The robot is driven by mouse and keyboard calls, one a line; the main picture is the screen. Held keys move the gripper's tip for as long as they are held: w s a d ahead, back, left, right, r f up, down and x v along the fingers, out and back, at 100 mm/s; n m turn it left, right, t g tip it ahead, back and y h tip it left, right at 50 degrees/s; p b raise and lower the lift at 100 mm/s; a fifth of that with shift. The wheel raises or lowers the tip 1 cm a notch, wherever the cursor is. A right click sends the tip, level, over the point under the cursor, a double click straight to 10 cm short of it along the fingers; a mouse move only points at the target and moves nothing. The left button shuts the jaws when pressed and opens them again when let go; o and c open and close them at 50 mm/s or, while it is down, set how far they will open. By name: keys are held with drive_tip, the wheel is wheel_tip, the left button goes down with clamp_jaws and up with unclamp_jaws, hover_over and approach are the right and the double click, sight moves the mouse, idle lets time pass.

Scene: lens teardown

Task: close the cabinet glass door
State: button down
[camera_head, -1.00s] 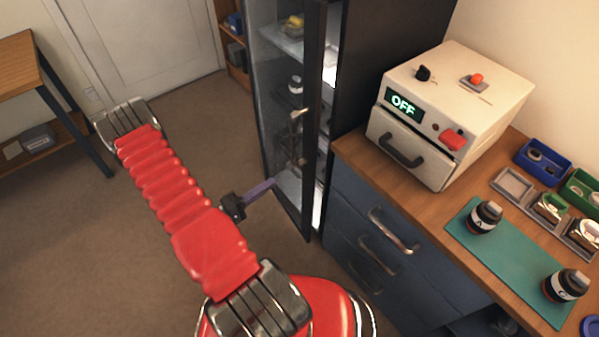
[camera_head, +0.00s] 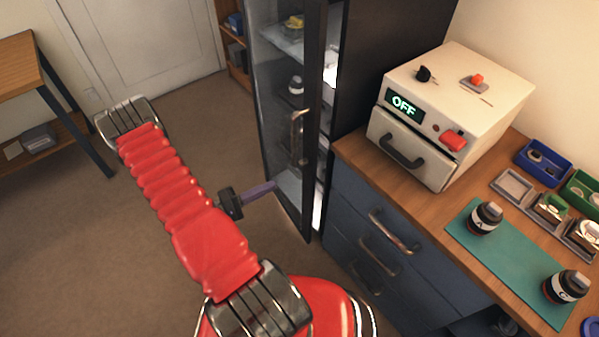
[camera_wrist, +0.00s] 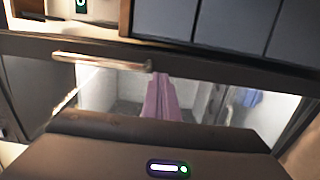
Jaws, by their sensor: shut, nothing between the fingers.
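The cabinet glass door (camera_head: 270,115) has a dark frame and a metal handle (camera_head: 298,130). It stands ajar, with a lit gap along its right edge in the head view. My gripper (camera_head: 274,186) has purple fingers, shut together and empty, pointing at the lower part of the glass, below and left of the handle. In the wrist view, my gripper's fingers (camera_wrist: 160,78) reach up toward the dark door frame, with the handle (camera_wrist: 100,62) just left of the tips. I cannot tell whether the tips touch the door.
Right of the cabinet (camera_head: 385,45) stands a counter with blue drawers (camera_head: 350,205), holding a white oven-like box (camera_head: 470,95) that reads OFF, a teal mat (camera_head: 510,262) and small trays. Open floor (camera_head: 80,240) lies left. A wooden table (camera_head: 18,65) is at far left.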

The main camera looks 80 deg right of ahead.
sight(309, 168)
drive_tip(key=x, duration=1.2)
drive_tip(key=shift+s+d, duration=0.2)
drive_tip(key=shift+d, duration=0.05)
